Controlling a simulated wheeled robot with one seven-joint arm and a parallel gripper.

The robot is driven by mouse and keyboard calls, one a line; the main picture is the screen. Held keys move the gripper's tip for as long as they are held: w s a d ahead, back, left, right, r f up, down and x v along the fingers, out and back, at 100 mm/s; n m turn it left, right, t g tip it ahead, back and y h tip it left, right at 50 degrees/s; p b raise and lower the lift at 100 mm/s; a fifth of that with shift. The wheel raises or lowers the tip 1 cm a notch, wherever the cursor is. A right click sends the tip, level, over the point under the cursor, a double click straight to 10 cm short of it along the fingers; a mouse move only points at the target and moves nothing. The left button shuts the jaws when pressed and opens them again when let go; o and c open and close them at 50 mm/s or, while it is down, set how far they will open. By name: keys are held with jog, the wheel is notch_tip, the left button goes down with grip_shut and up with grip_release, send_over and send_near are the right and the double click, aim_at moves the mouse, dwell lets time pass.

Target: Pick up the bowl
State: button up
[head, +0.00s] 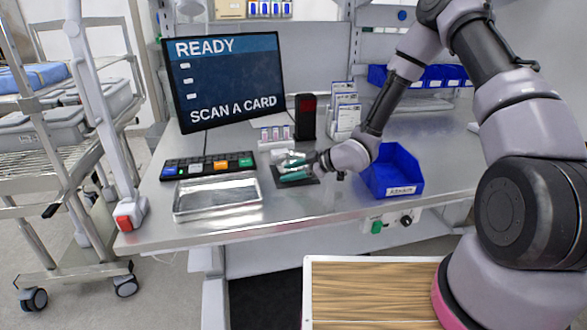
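I cannot clearly make out a bowl. My gripper (293,169) reaches in from the right, low over a small dark mat (312,181) on the metal bench. Its two teal fingers point left, one behind the other, with a narrow gap between them. A small pale, shiny item (284,156) is by the fingertips. I cannot tell if it is a bowl, or if the fingers touch it.
A shallow metal tray (218,212) and a keyboard with coloured keys (208,166) are left of my gripper. A blue bin (404,165) stands close on its right. A monitor (224,80), dark card reader (306,117) and card racks (345,108) are behind. A cart (50,150) stands left.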

grip_shut()
